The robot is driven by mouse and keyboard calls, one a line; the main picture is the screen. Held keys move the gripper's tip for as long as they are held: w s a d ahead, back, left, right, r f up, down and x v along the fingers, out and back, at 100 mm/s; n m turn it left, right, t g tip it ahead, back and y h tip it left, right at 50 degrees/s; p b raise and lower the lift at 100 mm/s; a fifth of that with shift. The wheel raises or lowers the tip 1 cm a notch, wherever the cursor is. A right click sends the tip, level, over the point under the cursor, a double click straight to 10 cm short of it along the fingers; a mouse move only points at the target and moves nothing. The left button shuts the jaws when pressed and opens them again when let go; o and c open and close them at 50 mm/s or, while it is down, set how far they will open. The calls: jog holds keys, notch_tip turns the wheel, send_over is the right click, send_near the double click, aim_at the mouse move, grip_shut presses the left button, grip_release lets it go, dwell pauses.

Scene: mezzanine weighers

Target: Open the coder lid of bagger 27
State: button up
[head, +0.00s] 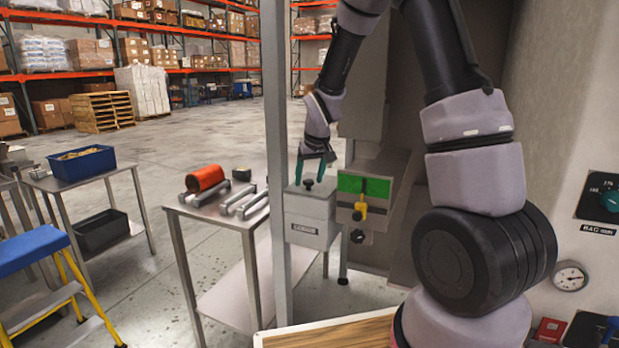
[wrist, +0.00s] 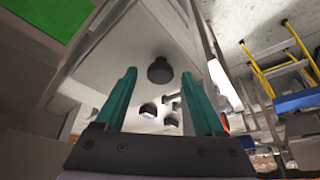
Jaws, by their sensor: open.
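The coder (head: 308,216) is a grey box with a small dark-lettered label on its front, standing beside the grey post. Its lid (head: 296,188) looks flat and closed on top, with a dark round knob (head: 308,184). My gripper (head: 312,170) is open, with teal fingers pointing down just above the lid, one to each side of the knob. In the wrist view the dark knob (wrist: 160,70) shows between the two fingertips (wrist: 158,74), over the pale lid (wrist: 112,68). No contact with the knob is visible.
A green panel (head: 376,188) with a yellow handle (head: 362,207) stands close to the right of the coder. A grey post (head: 275,130) rises at its left. A steel table (head: 232,216) holds an orange roll (head: 205,178) and metal bars. Open floor lies behind.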

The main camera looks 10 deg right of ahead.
grip_shut()
dwell(1.4)
